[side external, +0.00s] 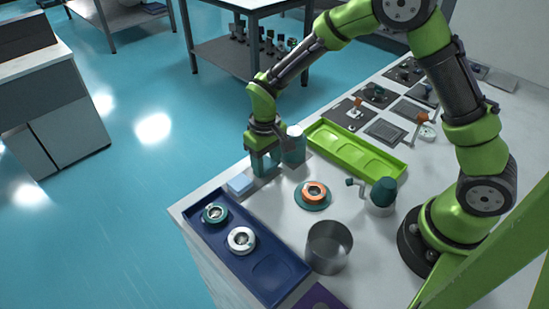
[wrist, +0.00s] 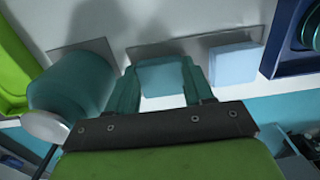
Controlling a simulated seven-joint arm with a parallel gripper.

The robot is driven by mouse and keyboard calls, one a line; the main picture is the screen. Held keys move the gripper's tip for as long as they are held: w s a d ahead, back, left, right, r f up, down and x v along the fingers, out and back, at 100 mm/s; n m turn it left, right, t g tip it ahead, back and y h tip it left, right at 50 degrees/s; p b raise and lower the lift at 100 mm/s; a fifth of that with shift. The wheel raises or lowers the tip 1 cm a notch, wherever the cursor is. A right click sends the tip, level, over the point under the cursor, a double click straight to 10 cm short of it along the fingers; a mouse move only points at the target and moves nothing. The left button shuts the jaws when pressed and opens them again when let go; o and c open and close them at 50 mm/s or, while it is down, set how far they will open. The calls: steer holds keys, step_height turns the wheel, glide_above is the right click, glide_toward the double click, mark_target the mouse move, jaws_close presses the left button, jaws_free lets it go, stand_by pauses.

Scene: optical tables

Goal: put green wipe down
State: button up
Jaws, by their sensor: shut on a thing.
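The green wipe (wrist: 162,80) is a teal block between the two fingers of my gripper (wrist: 161,76) in the wrist view. My gripper (side external: 264,165) is shut on it, low over the back-left edge of the white table in the side view. A flat grey plate (wrist: 186,47) lies beneath. I cannot tell whether the wipe touches it. A pale blue wipe (wrist: 234,64) lies on the plate, right of my gripper in the wrist view; the side view shows it too (side external: 239,184), left of my gripper.
A teal container (wrist: 75,80) with a white lid stands close beside my gripper; it also shows in the side view (side external: 295,146). A blue tray (side external: 276,283) holds two round optics. A lime tray (side external: 390,168), metal cup (side external: 329,248) and orange-ringed part (side external: 313,193) stand nearby.

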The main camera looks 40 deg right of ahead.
mark_target(266, 164)
steer(key=shift+f, duration=0.15)
steer(key=o, duration=1.1)
step_height(266, 164, up, 12)
steer(key=s+d+r+m+t+y, duration=0.1)
steer(key=s+d+r+m+t, duration=0.1)
steer(key=s+r, duration=0.4)
steer(key=s+d+r+m+t+y, duration=0.1)
steer(key=s+d+r+t, duration=0.4)
steer(key=s, duration=0.6)
steer(key=shift+s+r+m, duration=0.35)
steer(key=shift+r+m, duration=0.15)
steer(key=shift+r, duration=0.05)
